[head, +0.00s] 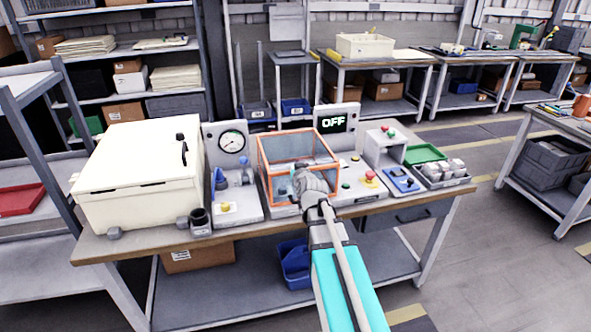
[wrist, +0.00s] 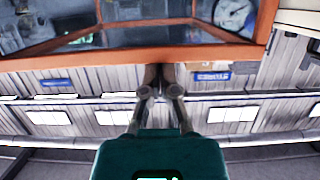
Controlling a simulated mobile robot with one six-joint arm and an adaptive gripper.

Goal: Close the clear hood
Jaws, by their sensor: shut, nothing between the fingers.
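The clear hood (head: 290,150) is a box of see-through panels in an orange frame, in the middle of the workbench. In the head view its frame stands around the station; I cannot tell whether it is fully down. My gripper (head: 297,172) is at the hood's near side and covers part of its front. In the wrist view the orange frame bar (wrist: 100,55) crosses the top. My gripper's fingertips (wrist: 157,72) are together, empty, close to that bar; I cannot tell whether they touch it.
On the workbench (head: 130,245), a cream case (head: 140,185) and a gauge panel (head: 231,142) stand left of the hood. A display reading OFF (head: 334,123) stands behind it. A button stand (head: 385,147) and a green tray (head: 425,153) are to the right.

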